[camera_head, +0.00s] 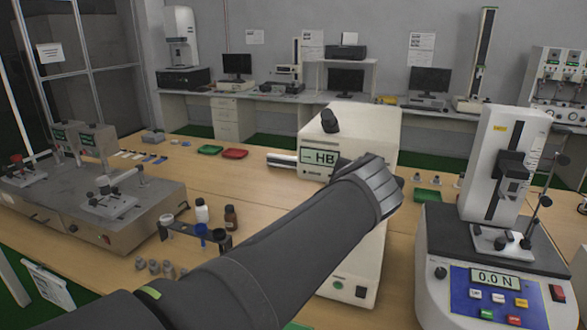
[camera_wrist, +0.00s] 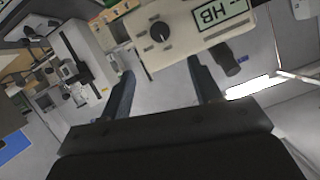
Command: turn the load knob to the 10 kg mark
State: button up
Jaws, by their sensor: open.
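The hardness tester (camera_head: 362,135) is a cream machine with an "HB" display (camera_head: 318,158). The wrist view shows its dark round load knob (camera_wrist: 158,31), with a pale pointer line, on the cream face beside the display (camera_wrist: 220,12). The marks around the knob are too small to read. My gripper (camera_wrist: 160,68) is open and empty, its two dark fingers apart, with the knob beyond the gap and not touched. In the head view my arm and wrist cover the knob and the lower front of the tester.
A dark eyepiece-like part (camera_head: 330,119) sits on top of the tester. A force stand (camera_head: 492,250) reading 0.0 N stands at right.

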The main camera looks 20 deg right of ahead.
jog(key=x, duration=1.5)
jog(key=shift+s, duration=0.1)
jog(key=c, duration=1)
